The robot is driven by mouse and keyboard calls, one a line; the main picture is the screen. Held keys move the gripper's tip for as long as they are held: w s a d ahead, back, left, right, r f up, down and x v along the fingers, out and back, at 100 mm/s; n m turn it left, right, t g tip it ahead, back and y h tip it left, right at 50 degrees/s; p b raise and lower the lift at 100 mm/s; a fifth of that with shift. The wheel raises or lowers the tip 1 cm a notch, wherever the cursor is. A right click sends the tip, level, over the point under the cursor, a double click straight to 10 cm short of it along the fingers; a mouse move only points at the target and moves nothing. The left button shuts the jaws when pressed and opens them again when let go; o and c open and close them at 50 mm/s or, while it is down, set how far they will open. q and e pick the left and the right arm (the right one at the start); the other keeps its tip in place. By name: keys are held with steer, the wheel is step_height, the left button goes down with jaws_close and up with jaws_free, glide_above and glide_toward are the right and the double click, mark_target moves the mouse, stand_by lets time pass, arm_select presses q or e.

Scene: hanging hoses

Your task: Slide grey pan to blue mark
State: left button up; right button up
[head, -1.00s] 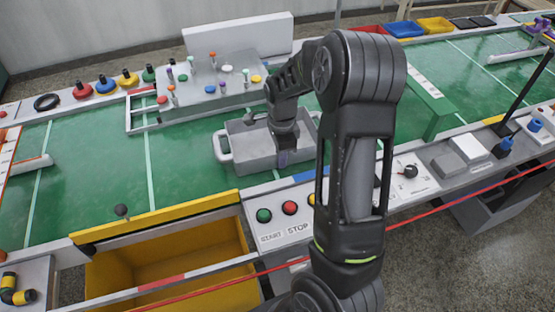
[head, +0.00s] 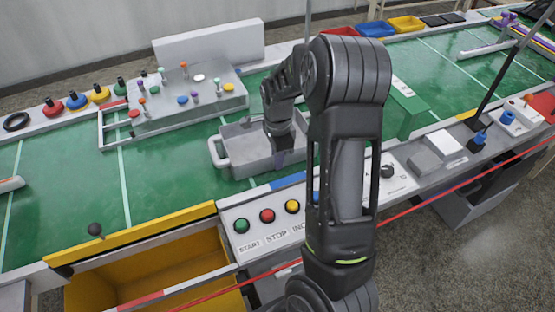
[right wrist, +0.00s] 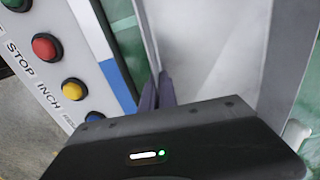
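The grey pan (head: 234,168), a shallow tray with a handle at its left end, sits on the green belt; my right arm hides its right end. The blue mark (head: 289,180) is a strip on the near rail, close to the pan's near side and partly hidden by my arm. It also shows in the right wrist view (right wrist: 117,83), left of the pan wall. My right gripper (head: 284,158) points down at the pan's near wall. In the right wrist view its fingers (right wrist: 157,90) are close together with the pan's rim between them. My left gripper is out of view.
A raised grey board with coloured knobs (head: 190,97) stands behind the pan to the left. A green block (head: 408,108) stands right of my arm. START and STOP buttons (head: 266,215) line the near rail. The belt left of the pan is clear.

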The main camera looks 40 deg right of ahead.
steer(key=o, duration=0.6)
steer(key=shift+c, duration=0.2)
step_height(320, 180, up, 8)
steer(key=shift+f, duration=0.1)
stand_by(0.6)
